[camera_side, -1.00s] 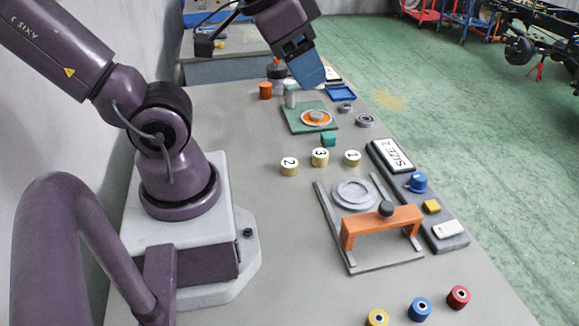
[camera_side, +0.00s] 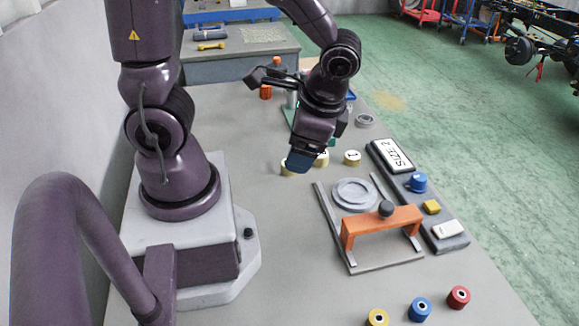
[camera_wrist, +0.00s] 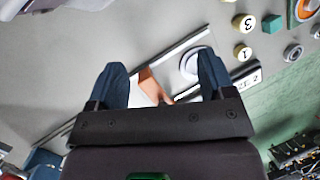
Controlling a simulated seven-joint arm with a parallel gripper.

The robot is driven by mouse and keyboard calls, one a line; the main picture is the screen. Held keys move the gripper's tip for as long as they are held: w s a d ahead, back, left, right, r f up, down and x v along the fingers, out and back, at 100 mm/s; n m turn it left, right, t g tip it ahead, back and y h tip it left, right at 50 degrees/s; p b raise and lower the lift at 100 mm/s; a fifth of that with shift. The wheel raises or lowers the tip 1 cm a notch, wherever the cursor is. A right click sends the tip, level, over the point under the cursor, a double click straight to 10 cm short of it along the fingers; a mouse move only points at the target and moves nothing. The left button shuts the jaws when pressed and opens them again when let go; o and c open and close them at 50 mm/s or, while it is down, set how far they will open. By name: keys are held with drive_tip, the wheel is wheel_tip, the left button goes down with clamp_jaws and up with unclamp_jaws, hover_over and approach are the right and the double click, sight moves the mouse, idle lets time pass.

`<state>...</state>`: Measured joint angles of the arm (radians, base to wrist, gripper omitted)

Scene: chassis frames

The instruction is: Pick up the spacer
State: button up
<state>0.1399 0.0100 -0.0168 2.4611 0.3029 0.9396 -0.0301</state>
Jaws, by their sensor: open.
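Three short yellowish cylinders with numbered white tops, which look like the spacers, stand on the table. In the side view the left one (camera_side: 286,168), numbered 2 in the earlier frame, is mostly hidden behind my gripper (camera_side: 299,162). Spacer 3 (camera_side: 322,159) is partly covered by it. Spacer 1 (camera_side: 352,157) is clear to the right. The wrist view shows spacer 3 (camera_wrist: 244,23) and spacer 1 (camera_wrist: 242,54) at upper right, outside the fingers. My gripper (camera_wrist: 160,68) is open and empty, tilted, with no spacer between its fingers. A sign (camera_side: 391,155) reads SIZE 2.
An orange bridge (camera_side: 382,227) with a dark knob stands over rails beside a round grey plate (camera_side: 353,193). A dark tray (camera_side: 449,240) holds small parts. Yellow (camera_side: 377,318), blue (camera_side: 420,309) and red (camera_side: 458,297) rollers stand in front. Table left of the rails is clear.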

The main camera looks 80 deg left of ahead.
drive_tip(key=a+f+m+y, duration=0.2)
drive_tip(key=f+m+y, duration=0.1)
drive_tip(key=f+m, duration=0.1)
drive_tip(key=s+a+f+m+y, duration=0.1)
drive_tip(key=a+f+m+y, duration=0.2)
drive_tip(key=f, duration=0.3)
drive_tip(key=a+f+m+y, duration=0.2)
drive_tip(key=f+m+y, duration=0.2)
drive_tip(key=f+m, duration=0.1)
drive_tip(key=shift+s+a+f+m, duration=0.2)
drive_tip(key=shift+s+m, duration=0.2)
drive_tip(key=shift+m, duration=0.2)
drive_tip(key=w+t, duration=0.1)
drive_tip(key=w+m+t, duration=0.1)
drive_tip(key=shift+w+f+m+t, duration=0.2)
drive_tip(key=shift+f+m+t, duration=0.1)
drive_tip(key=shift+f, duration=0.1)
drive_tip(key=shift+w+a+t, duration=0.1)
drive_tip(key=shift+w+t, duration=0.2)
drive_tip(key=shift+w, duration=0.05)
drive_tip(key=x, duration=0.7)
drive_tip(key=shift+a, duration=0.4)
drive_tip(key=x, duration=0.5)
drive_tip(key=shift+w+a+r, duration=0.1)
drive_tip(key=shift+w+r, duration=0.05)
drive_tip(key=shift+w, duration=0.1)
